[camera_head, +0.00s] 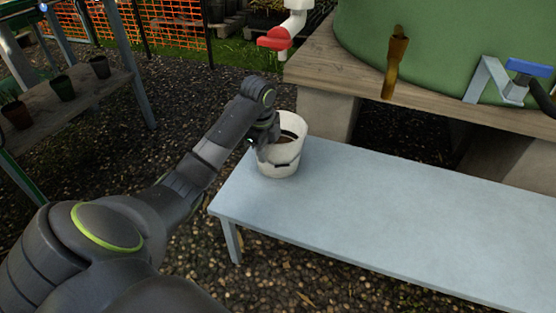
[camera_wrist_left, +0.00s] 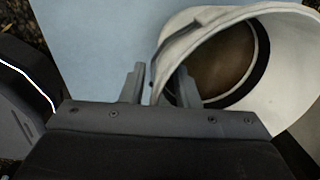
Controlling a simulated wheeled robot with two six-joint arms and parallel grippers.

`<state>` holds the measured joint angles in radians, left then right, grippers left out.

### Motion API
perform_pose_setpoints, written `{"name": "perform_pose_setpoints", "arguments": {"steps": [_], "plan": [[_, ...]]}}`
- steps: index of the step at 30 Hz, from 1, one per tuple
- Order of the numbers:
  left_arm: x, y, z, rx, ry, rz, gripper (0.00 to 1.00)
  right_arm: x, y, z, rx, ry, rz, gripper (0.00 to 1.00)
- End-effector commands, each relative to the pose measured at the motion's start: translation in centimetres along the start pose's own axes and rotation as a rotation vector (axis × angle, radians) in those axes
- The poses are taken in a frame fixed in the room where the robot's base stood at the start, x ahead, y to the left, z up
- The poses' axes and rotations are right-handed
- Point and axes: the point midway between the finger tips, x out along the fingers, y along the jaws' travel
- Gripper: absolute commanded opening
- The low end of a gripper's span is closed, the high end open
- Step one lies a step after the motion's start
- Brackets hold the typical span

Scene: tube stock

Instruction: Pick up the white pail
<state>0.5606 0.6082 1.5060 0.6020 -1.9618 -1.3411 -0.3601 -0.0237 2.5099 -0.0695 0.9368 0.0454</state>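The white pail (camera_head: 281,160) stands upright at the left end of the pale blue bench. It has a dark handle band and a brownish inside. In the left wrist view the pail (camera_wrist_left: 294,92) fills the upper right. My left gripper (camera_head: 264,148) is at the pail's left rim. In the left wrist view its two fingers (camera_wrist_left: 160,80) are spread, one outside the pail wall and one inside, with the rim between them. A gap shows between the fingers and the wall, so the gripper looks open. My right gripper is not in view.
The bench (camera_head: 400,210) is bare to the right of the pail. A green tank (camera_head: 450,45) with taps stands on a wooden platform (camera_head: 335,70) behind. A white pipe with a red tap (camera_head: 275,39) hangs above the pail. A shelf (camera_head: 75,95) with pots stands at left.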

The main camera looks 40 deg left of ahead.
Motion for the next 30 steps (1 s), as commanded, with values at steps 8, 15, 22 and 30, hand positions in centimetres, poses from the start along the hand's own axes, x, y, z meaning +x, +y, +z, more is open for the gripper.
{"name": "perform_pose_setpoints", "arguments": {"steps": [8,15,22,30], "plan": [[-0.13,-0.02,0.00,0.001,0.000,0.000,0.14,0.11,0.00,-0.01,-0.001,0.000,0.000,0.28],[-0.14,-0.02,0.01,0.001,0.000,0.000,0.00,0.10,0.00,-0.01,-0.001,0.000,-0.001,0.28],[-0.14,-0.02,0.01,0.001,0.000,0.000,0.00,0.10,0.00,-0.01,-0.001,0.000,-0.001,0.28],[-0.14,-0.02,0.01,0.001,0.000,0.000,0.00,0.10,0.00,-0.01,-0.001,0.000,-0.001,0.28]]}}
